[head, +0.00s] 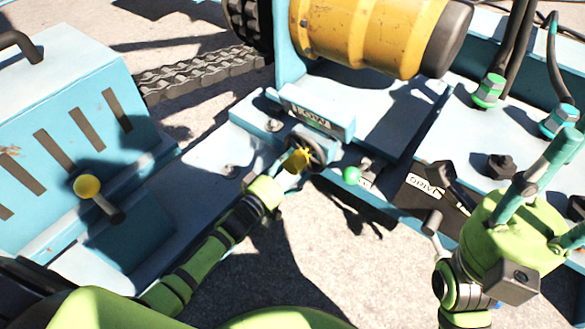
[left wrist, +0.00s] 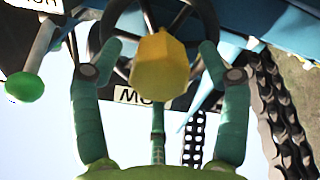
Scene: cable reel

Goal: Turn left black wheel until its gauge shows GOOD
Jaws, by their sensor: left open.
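The black wheel (head: 312,146) with a yellow knob (head: 297,160) sits on the blue machine below a gauge block (head: 315,118) that reads LOW. In the left wrist view the dark wheel rim (left wrist: 112,22) is behind the yellow knob (left wrist: 162,65), and the LOW label (left wrist: 135,96) is upside down and partly hidden. My left gripper (head: 285,172) is open at the wheel. Its two fingertips stand on either side of the knob with visible gaps, so it does not grip the knob. My right gripper (head: 555,190) is at the right edge, away from the wheel, its far finger cut off.
A green knob on a lever (head: 352,174) is just right of the wheel. A second dark gauge block (head: 432,186) stands further right, near my right arm. A yellow drum (head: 365,35) and chain (head: 200,75) lie behind. A blue slotted box (head: 75,120) is at left.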

